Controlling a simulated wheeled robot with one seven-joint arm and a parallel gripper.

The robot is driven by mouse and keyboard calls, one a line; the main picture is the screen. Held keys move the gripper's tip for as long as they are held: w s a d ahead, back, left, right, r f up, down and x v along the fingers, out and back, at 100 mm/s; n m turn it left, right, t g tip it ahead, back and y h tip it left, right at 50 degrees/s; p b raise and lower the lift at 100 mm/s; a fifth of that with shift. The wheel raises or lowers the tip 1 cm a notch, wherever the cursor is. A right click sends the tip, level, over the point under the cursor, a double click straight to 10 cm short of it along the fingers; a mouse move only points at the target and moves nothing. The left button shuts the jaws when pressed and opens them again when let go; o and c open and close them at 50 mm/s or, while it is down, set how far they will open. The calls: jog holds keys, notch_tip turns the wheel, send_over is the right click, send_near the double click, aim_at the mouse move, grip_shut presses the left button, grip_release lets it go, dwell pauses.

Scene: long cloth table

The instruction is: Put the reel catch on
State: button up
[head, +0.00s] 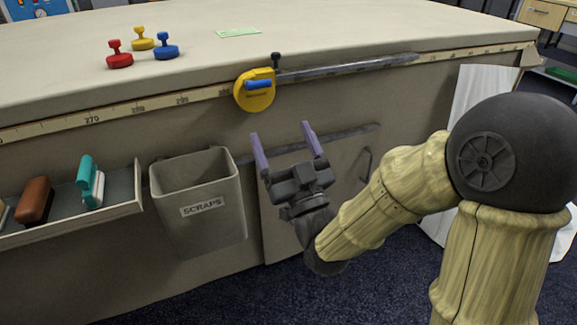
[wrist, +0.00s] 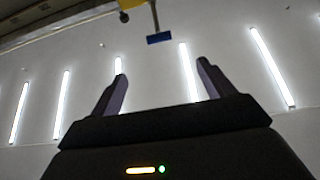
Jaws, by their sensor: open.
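The round yellow reel (head: 253,98) is at the table's front edge in the head view. A blue bar, which looks like its catch (head: 258,84), lies nearly level across its upper face. In the wrist view a blue piece (wrist: 159,38) shows near the top, with a bit of yellow (wrist: 134,4) above it. My gripper (head: 281,131) is open and empty, its two purple fingers pointing up, below and slightly right of the reel and apart from it. The fingers also show in the wrist view (wrist: 161,72), below the blue piece. I cannot tell how the catch is set.
A grey strip (head: 345,68) runs right from the reel along the ruler edge, with a dark knob (head: 276,61) near it. A scraps bin (head: 207,235) and a tray (head: 120,207) hang at left. Red (head: 119,60), yellow (head: 142,43) and blue (head: 166,51) knobbed pieces stand on the table.

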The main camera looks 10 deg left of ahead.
jog(key=s+b, duration=0.1)
jog(key=b, duration=0.1)
jog(key=d+f+b, duration=0.1)
jog(key=b, duration=0.2)
jog(key=shift+s+f+h, duration=0.2)
jog(key=shift+s+h, duration=0.1)
jog(key=shift+s, duration=0.05)
jog(key=shift+w, duration=0.1)
jog(key=w+d+f+m+g+h+p, duration=0.3)
jog(key=w+d+f+g+h+p, duration=0.1)
jog(key=d+f+g+h+p, duration=0.6)
jog(key=s+d+m+g+h+p, duration=0.25)
jog(key=s+d+g+p, duration=0.55)
jog(key=s+d, duration=0.45)
jog(key=w+p+v, duration=0.2)
jog(key=p+v, duration=1)
jog(key=w+r+p+v, duration=0.1)
jog(key=w+p+v, duration=0.2)
jog(key=p+v, duration=0.9)
jog(key=w+r+p+v, duration=0.1)
jog(key=w+p+v, duration=0.2)
jog(key=p+v, duration=0.9)
jog(key=shift+a+m+p, duration=0.25)
jog(key=shift+m+p, duration=0.2)
jog(key=shift+p, duration=0.4)
